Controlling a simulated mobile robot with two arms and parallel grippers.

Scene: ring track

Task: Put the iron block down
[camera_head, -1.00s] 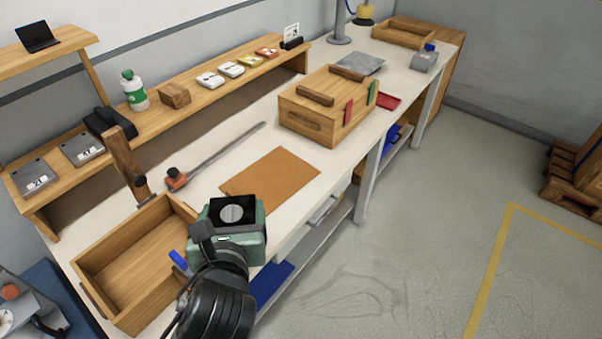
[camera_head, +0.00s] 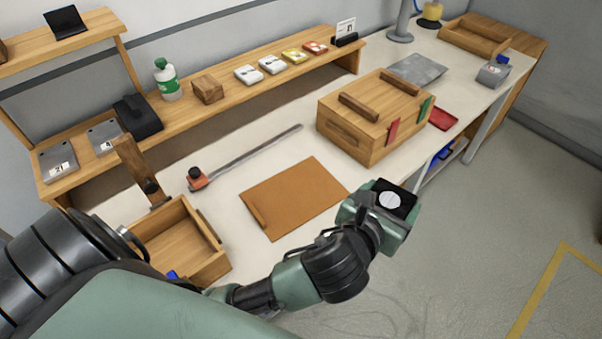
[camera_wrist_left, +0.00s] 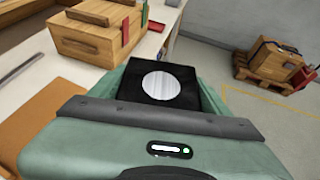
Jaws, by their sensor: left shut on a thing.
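My left gripper (camera_head: 385,212) is shut on a black block with a round silvery disc on its top face, which I take to be the iron block (camera_head: 392,199). It holds the block above the front edge of the bench, to the right of the brown mat (camera_head: 290,198). In the left wrist view the block (camera_wrist_left: 161,85) sits between the green jaws, its disc facing up. Its lower part is hidden by the gripper. My right gripper is not in view.
A wooden box with handles (camera_head: 352,148) stands just behind the gripper. An open wooden tray (camera_head: 213,262) is at the left, partly hidden by my arm. A long bar clamp (camera_head: 250,155) lies behind the mat.

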